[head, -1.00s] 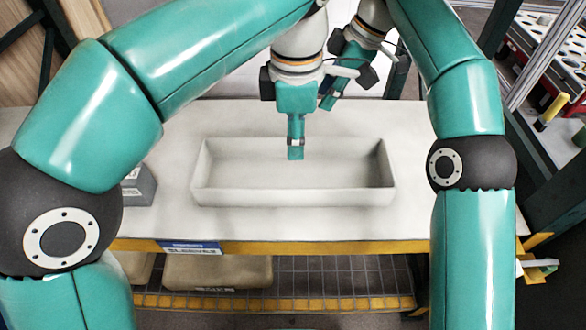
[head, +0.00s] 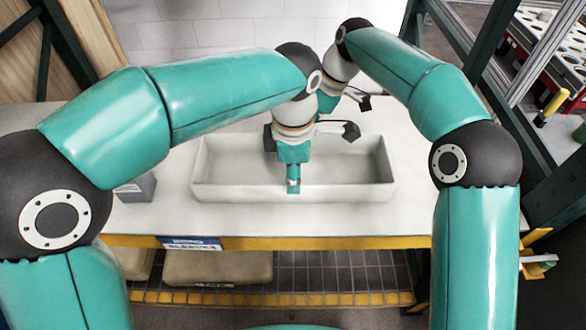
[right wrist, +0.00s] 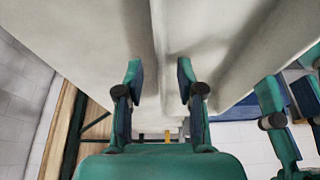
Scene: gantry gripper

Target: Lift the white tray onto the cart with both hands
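The white tray (head: 222,194) sits level on the cart's white top (head: 400,222). It looks like an open, empty, long box. In the head view my left gripper (head: 293,186) points down, and its tips overlap the tray's near rim near the middle. I cannot tell whether they touch it. In the right wrist view its two fingers show apart at the right edge. My right gripper (right wrist: 160,78) is open, with pale surfaces and a ridge, probably the tray's, beyond and between its fingers. In the head view that gripper is mostly hidden behind my left arm.
A grey block (head: 136,189) stands left of the tray. A blue-and-white label (head: 190,243) is on the cart's yellow front edge. Tan bins (head: 218,268) sit on the lower shelf. A dark frame post stands on the right. The top is clear right of the tray.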

